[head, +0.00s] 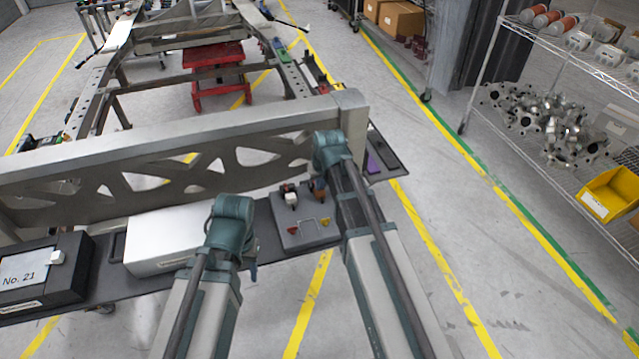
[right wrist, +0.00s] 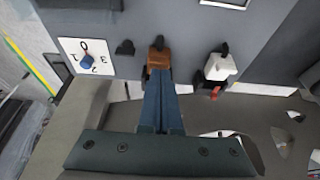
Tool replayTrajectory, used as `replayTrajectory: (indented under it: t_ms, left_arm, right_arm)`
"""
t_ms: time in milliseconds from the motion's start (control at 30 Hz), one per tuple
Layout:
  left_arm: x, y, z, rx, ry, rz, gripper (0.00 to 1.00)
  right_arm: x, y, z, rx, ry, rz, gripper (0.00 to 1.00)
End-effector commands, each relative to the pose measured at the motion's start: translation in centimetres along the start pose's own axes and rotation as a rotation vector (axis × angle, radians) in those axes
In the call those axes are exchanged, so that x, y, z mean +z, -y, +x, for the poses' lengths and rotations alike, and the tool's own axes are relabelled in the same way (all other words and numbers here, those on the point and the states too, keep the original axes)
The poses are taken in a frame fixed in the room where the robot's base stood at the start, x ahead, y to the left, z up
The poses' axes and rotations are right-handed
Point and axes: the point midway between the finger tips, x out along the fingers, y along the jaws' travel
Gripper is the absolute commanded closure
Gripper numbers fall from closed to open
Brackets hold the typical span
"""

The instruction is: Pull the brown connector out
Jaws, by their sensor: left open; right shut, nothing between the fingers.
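The brown connector (head: 320,190) sits on the grey box (head: 309,239), partly hidden by my right arm in the head view. In the right wrist view the brown connector (right wrist: 158,58) is upright on the panel, with a dark piece above it. My right gripper (right wrist: 158,78) is shut and empty; its fingertips are right at the connector's near edge, and I cannot tell whether they touch. My left gripper (head: 252,270) is open, left of the box and apart from the connector; its fingers are mostly hidden behind its wrist.
A white connector (head: 291,197) with a red part stands beside the brown one. A dial (right wrist: 87,62) is on the panel's other side. A large metal beam (head: 170,160) runs behind the box. A white case (head: 165,240) and a black box (head: 40,275) stand at left.

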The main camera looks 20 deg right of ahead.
Motion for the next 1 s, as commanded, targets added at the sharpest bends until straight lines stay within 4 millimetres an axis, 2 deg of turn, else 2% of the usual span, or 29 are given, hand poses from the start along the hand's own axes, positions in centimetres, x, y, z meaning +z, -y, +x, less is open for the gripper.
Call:
replayTrajectory:
  t_ms: [600, 733, 1000]
  left_arm:
    - [0.5, 0.8, -8.2, 0.000, 0.000, 0.000, 0.50]
    - [0.5, 0.8, -8.9, 0.000, 0.000, 0.000, 0.50]
    - [0.5, 0.8, -8.8, 0.000, 0.000, 0.000, 0.50]
  right_arm:
    - [-0.4, 0.4, -8.6, 0.000, 0.000, -0.001, 1.00]
    - [-0.4, 0.5, -9.4, 0.000, 0.001, -0.001, 1.00]
    - [-0.3, 0.5, -9.3, 0.000, 0.001, -0.001, 1.00]
